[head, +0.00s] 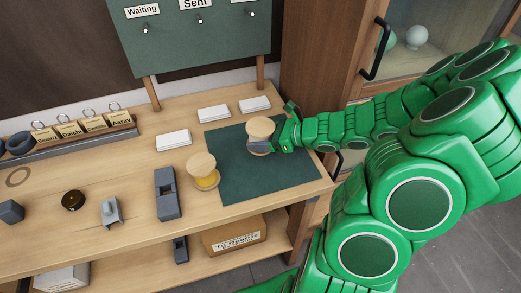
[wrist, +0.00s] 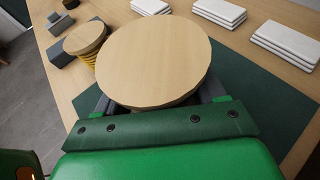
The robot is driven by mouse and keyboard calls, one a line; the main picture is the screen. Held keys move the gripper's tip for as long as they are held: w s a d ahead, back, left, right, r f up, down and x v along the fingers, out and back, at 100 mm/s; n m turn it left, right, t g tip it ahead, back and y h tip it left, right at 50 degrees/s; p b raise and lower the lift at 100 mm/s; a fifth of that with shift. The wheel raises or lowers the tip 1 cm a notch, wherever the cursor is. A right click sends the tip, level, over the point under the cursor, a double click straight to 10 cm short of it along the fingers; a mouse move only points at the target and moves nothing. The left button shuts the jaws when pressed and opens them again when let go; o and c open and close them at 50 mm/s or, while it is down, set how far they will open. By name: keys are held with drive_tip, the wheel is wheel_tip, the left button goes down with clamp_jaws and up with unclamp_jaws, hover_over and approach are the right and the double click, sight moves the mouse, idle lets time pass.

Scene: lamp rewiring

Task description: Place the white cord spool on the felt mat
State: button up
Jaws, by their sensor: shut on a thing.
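A spool with round wooden ends (head: 261,127) is held by my gripper (head: 264,145) over the back middle of the dark green felt mat (head: 235,184). Its cord is mostly hidden; the little that shows between the ends looks pale. I cannot tell whether its base touches the mat. In the wrist view the spool's wooden top (wrist: 153,60) fills the middle, upright, with grey fingers (wrist: 213,88) on either side. The mat (wrist: 265,97) shows to the right of it.
A spool with yellow cord (head: 205,181) stands at the mat's left edge. A grey block with recesses (head: 167,195) is left of it. White stacks (head: 173,140) lie along the mat's back and left. A cabinet (head: 330,60) stands behind right. The mat's front is clear.

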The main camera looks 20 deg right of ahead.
sight(261, 157)
drive_tip(key=shift+f, duration=2.8)
drive_tip(key=shift+f, duration=0.1)
drive_tip(key=o, duration=1.2)
